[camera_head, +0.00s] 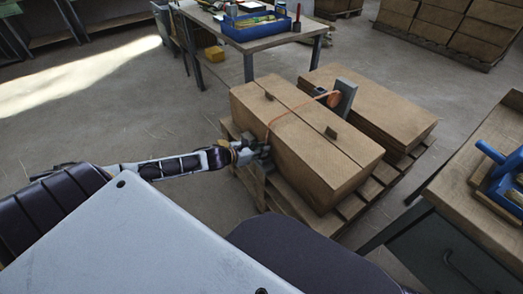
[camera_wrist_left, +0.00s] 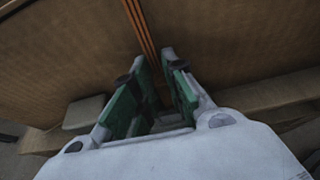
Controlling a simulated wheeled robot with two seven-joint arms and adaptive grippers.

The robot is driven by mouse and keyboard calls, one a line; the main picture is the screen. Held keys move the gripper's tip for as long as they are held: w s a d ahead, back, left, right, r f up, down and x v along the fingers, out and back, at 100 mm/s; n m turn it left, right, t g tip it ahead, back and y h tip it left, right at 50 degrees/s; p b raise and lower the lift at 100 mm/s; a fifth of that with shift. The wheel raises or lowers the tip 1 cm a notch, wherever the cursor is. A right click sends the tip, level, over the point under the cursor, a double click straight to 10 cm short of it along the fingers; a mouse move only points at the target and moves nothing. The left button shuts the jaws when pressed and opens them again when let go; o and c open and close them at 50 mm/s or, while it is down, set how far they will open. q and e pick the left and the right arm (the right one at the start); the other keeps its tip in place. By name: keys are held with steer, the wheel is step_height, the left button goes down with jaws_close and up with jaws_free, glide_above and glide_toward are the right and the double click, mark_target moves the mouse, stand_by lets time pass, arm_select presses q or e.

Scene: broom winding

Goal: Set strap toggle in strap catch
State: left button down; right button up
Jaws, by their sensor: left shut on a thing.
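My left gripper (camera_head: 256,152) is low at the left side of a long cardboard box (camera_head: 300,152) on a wooden pallet. It is shut on the strap toggle, mostly hidden between the fingers. In the left wrist view the green-padded fingers (camera_wrist_left: 156,88) face the box side, and the orange strap (camera_wrist_left: 139,25) runs down between them. In the head view the strap (camera_head: 291,112) crosses the box top from a round orange part (camera_head: 334,99) by a grey upright plate (camera_head: 346,97). I cannot make out the strap catch. My right gripper is not in view.
A second cardboard box (camera_head: 390,110) lies behind on the pallet (camera_head: 372,189). A table with a blue tray (camera_head: 251,28) stands at the back. Bare floor lies left of the pallet.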

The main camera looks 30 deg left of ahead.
arm_select(q)
steer(key=shift+f, duration=0.1)
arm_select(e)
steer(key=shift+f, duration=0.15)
arm_select(q)
steer(key=c, duration=1.5)
jaws_free()
steer(key=shift+o, duration=0.2)
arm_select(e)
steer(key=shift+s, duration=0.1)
arm_select(q)
steer(key=shift+s+a+r, duration=0.1)
steer(key=shift+s+r, duration=0.1)
steer(key=p+v, duration=0.5)
steer(key=v, duration=0.6)
steer(key=shift+s+r, duration=0.2)
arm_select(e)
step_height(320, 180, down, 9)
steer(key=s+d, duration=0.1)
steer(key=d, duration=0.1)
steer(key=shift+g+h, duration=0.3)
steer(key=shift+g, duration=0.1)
